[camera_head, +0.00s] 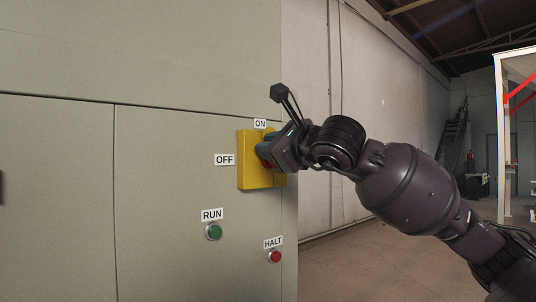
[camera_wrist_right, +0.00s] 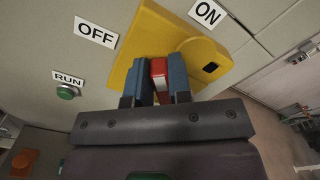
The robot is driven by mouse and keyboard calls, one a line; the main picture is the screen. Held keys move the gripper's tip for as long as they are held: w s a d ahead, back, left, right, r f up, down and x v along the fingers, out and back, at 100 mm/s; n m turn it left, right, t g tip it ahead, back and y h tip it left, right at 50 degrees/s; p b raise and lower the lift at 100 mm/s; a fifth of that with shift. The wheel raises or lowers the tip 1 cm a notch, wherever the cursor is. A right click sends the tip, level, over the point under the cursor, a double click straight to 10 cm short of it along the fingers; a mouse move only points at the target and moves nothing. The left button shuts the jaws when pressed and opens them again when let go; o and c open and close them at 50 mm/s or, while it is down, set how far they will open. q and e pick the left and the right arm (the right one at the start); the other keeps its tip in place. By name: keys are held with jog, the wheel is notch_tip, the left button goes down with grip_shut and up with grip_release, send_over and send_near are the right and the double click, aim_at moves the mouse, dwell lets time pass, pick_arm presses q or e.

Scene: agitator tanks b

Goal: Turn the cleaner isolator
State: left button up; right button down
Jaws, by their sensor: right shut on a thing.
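The isolator is a yellow plate (camera_head: 246,172) on the grey-green cabinet, with an OFF label (camera_head: 224,160) to its left and an ON label (camera_head: 260,124) above it. In the right wrist view the yellow plate (camera_wrist_right: 142,50) carries a red handle (camera_wrist_right: 159,70). My right gripper (camera_head: 266,150) is at the plate; in the wrist view its two blue fingers (camera_wrist_right: 160,80) are shut on the red handle, one on each side. The handle's exact angle between the labels is hard to tell. In the head view my gripper hides most of the handle. My left gripper is not in view.
Below the isolator are a green RUN button (camera_head: 213,232) and a red HALT button (camera_head: 275,256) on the cabinet (camera_head: 160,200). The cabinet's right edge is just beside the isolator. Open floor (camera_head: 350,265) lies to the right, with stairs (camera_head: 455,140) far back.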

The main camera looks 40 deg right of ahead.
aim_at(255, 160)
jog(key=shift+w+a+f+n, duration=0.15)
jog(key=shift+w+f+n, duration=0.05)
jog(key=shift+f+n, duration=0.35)
jog(key=n, duration=0.1)
jog(key=b, duration=0.1)
jog(key=n, duration=0.1)
jog(key=shift+a+f+n+b, duration=0.25)
jog(key=shift+f+n+b, duration=0.1)
jog(key=n, duration=0.1)
jog(key=n+b, duration=0.1)
jog(key=shift+a+f+n, duration=0.15)
jog(key=shift+f+n, duration=0.15)
jog(key=shift+s+f+n+b, duration=0.15)
jog(key=shift+n+b, duration=0.1)
jog(key=shift+n, duration=0.45)
jog(key=shift+f+n+b, duration=0.15)
jog(key=shift+n+b, duration=0.1)
jog(key=shift+n, duration=0.45)
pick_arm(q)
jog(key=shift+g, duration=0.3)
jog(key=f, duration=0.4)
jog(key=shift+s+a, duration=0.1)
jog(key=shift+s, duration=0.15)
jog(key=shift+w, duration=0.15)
pick_arm(e)
jog(key=shift+n, duration=0.3)
jog(key=c, duration=1.1)
grip_release()
jog(key=shift+o, duration=0.3)
jog(key=shift+r, duration=0.1)
